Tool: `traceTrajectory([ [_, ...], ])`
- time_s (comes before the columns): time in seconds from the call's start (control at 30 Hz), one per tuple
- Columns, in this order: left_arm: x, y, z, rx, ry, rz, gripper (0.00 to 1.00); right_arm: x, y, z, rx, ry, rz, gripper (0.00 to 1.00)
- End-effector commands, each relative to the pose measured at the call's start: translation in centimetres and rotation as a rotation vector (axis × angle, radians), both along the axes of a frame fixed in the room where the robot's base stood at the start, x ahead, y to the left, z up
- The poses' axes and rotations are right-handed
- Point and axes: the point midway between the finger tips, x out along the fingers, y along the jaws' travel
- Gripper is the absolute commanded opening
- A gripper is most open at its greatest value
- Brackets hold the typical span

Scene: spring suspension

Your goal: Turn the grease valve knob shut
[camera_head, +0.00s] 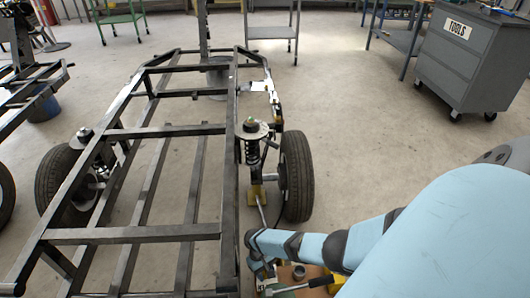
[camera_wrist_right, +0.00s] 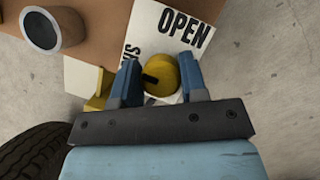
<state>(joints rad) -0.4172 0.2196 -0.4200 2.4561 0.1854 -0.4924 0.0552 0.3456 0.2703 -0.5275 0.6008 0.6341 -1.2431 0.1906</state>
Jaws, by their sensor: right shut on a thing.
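The yellow knob (camera_wrist_right: 161,72), round with a black pointer mark, sits between the blue fingers of my right gripper (camera_wrist_right: 160,82) in the right wrist view. The gripper is shut on it. The black mark lies on the knob's left half. Beside the knob is a white plate (camera_wrist_right: 147,30) printed "OPEN" at its upper right; a second word to the left is partly hidden by a finger. In the head view my right gripper (camera_head: 262,274) is low at the bottom centre, beside the frame, and the knob cannot be made out there.
A grey cup (camera_wrist_right: 42,30) stands on a brown board (camera_wrist_right: 100,25) near the plate. A tyre (camera_wrist_right: 30,150) is close at the lower left of the wrist view. The steel chassis (camera_head: 180,129) fills the left of the head view. A tool cabinet (camera_head: 465,60) stands at the far right.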

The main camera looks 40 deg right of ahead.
Motion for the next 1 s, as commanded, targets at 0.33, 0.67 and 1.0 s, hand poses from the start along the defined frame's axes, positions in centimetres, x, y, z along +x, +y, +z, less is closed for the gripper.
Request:
traceTrajectory([
  [0.33, 0.02, 0.00, 0.14, -0.003, -0.004, 0.002, 0.00, -0.07, 0.06, -0.03, 0.001, 0.001, 0.070, 0.16],
  [0.67, 0.04, -0.03, 0.15, -0.006, -0.002, 0.003, 0.00, -0.06, 0.05, -0.03, 0.000, 0.001, 0.074, 0.16],
  [1.0, 0.04, -0.03, 0.13, -0.004, -0.001, 0.003, 0.00, -0.01, 0.02, -0.01, 0.000, 0.000, 0.071, 0.65],
])
